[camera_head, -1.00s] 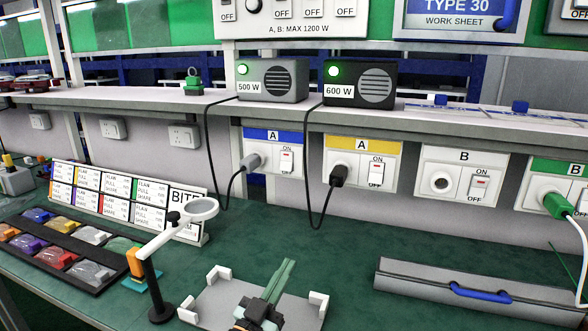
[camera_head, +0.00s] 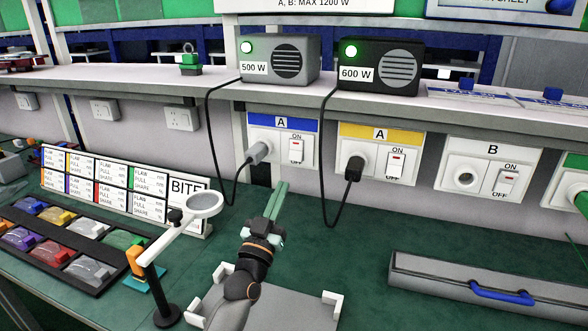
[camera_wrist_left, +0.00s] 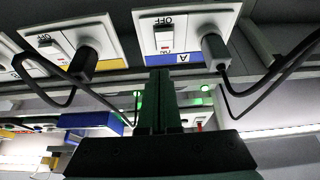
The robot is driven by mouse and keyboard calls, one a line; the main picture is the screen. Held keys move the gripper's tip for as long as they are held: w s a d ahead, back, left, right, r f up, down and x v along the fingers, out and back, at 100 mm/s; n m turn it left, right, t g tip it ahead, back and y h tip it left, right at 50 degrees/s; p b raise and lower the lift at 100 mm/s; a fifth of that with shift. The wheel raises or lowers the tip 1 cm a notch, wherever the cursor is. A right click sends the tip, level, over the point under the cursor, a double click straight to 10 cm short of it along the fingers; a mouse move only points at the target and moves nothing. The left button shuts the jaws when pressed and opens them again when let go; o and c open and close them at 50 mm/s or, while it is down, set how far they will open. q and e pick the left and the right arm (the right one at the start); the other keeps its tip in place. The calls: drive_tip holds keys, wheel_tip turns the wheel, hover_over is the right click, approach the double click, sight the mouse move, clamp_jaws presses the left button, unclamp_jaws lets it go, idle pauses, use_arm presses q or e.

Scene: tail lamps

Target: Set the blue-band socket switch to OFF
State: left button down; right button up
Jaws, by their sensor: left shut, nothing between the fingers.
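The blue-band socket (camera_head: 266,136) is on the wall below the shelf, marked A, with a grey plug in its left half. Its white rocker switch (camera_head: 296,150) has ON above and OFF below, and a red mark shows near the ON end. The socket also shows upside down in the left wrist view, with its switch (camera_wrist_left: 164,38) above the fingers. My left gripper (camera_head: 279,186) is shut and empty, its green fingers pointing up, below and in front of the socket, apart from the switch. My right gripper is not in view.
Black cords hang from the 500 W box (camera_head: 279,59) and the 600 W box (camera_head: 380,64), both with green lights lit. A magnifier stand (camera_head: 204,205) is left of my arm.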

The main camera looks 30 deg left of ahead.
sight(299, 157)
use_arm(q)
drive_tip(key=w, duration=0.3)
drive_tip(key=w+a, duration=0.1)
drive_tip(key=w, duration=0.2)
drive_tip(key=w+a+r+b, duration=0.1)
drive_tip(key=w, duration=0.2)
